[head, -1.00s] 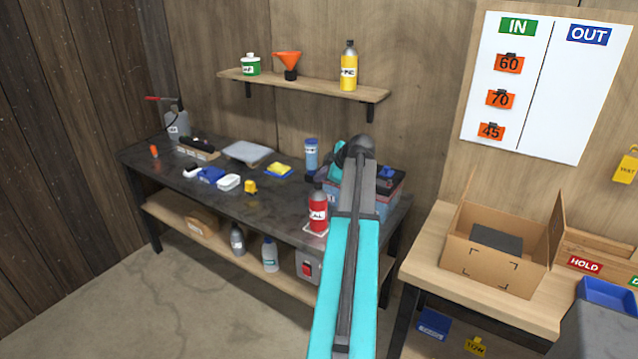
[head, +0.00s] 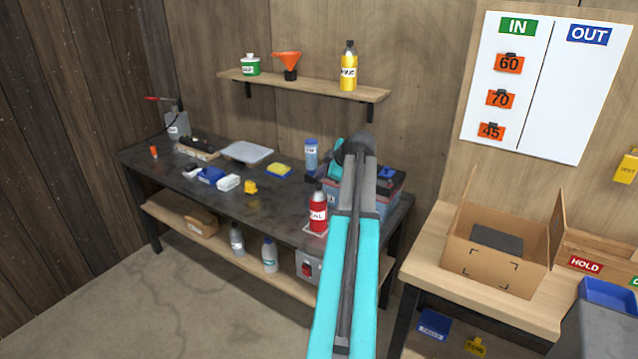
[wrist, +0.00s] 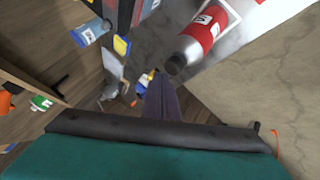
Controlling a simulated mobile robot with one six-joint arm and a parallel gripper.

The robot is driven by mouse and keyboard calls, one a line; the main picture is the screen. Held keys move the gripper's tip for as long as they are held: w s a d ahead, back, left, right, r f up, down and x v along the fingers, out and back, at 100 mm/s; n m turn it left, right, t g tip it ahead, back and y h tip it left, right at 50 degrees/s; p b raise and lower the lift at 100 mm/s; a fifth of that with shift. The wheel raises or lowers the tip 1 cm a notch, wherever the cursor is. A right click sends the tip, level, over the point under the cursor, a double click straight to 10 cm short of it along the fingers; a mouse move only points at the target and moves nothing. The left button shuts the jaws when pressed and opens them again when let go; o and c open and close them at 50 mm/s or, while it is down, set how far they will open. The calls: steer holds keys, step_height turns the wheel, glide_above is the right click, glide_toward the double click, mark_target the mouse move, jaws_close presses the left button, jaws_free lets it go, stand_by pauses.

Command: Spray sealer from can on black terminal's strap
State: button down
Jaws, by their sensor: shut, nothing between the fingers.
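The red sealer can (head: 318,213) stands upright on a white pad at the bench's front right corner. It also shows large and tilted in the wrist view (wrist: 203,33), to the right of my gripper and apart from it. My gripper (wrist: 160,80) is shut and empty, its dark narrow fingers pointing up the picture.
A blue can (head: 311,154), a yellow sponge (head: 279,171) and several small items lie on the dark bench (head: 215,205). A shelf (head: 300,87) hangs above. A cardboard box (head: 495,270) stands on the right table. The bench middle has bare room.

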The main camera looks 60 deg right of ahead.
steer(key=shift+r+p, duration=0.9)
steer(key=shift+r, duration=2.1)
steer(key=shift+r+p, duration=0.15)
steer(key=shift+p, duration=0.15)
stand_by(0.5)
step_height(320, 180, up, 2)
steer(key=p, duration=0.7)
steer(key=shift+r, duration=0.2)
steer(key=shift+r+p, duration=0.15)
steer(key=shift+p, duration=0.55)
steer(key=shift+f, duration=0.2)
steer(key=b, duration=0.2)
glide_above(321, 184)
steer(key=shift+a+f, duration=0.1)
steer(key=shift+f, duration=3.05)
steer(key=shift+f+b, duration=0.9)
steer(key=shift+f, duration=0.25)
